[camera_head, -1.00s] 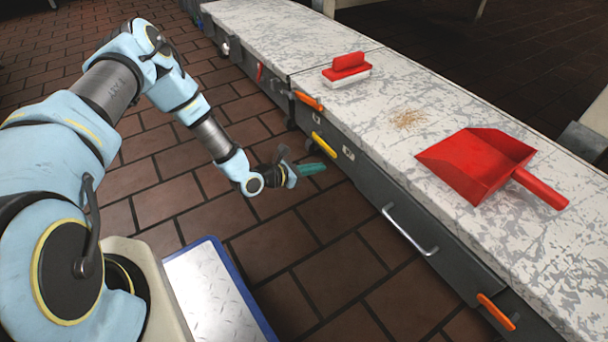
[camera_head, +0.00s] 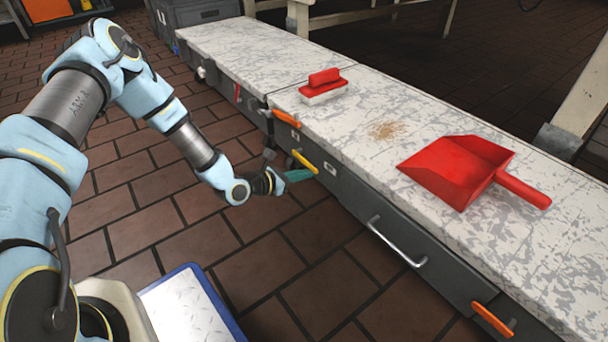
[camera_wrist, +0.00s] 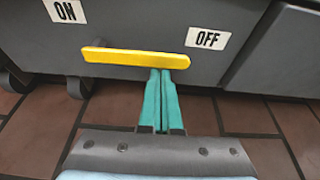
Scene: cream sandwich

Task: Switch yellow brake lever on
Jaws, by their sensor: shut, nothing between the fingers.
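The yellow brake lever (camera_wrist: 135,58) is on the dark front of the counter in the wrist view, lying nearly level between an ON label (camera_wrist: 65,11) on the left and an OFF label (camera_wrist: 207,38) on the right. Its free-looking right end is by the OFF side. In the head view the lever (camera_head: 305,162) shows beside my gripper (camera_head: 297,176). My gripper, with teal fingers (camera_wrist: 161,100), is shut and empty. Its fingertips are just below the lever's right part in the wrist view; I cannot tell whether they touch it.
Orange levers sit on the counter front to the left (camera_head: 287,118) and right (camera_head: 492,319), with a metal drawer handle (camera_head: 396,243) between. A red dustpan (camera_head: 460,170), a red brush (camera_head: 323,86) and brown crumbs (camera_head: 388,130) lie on the countertop.

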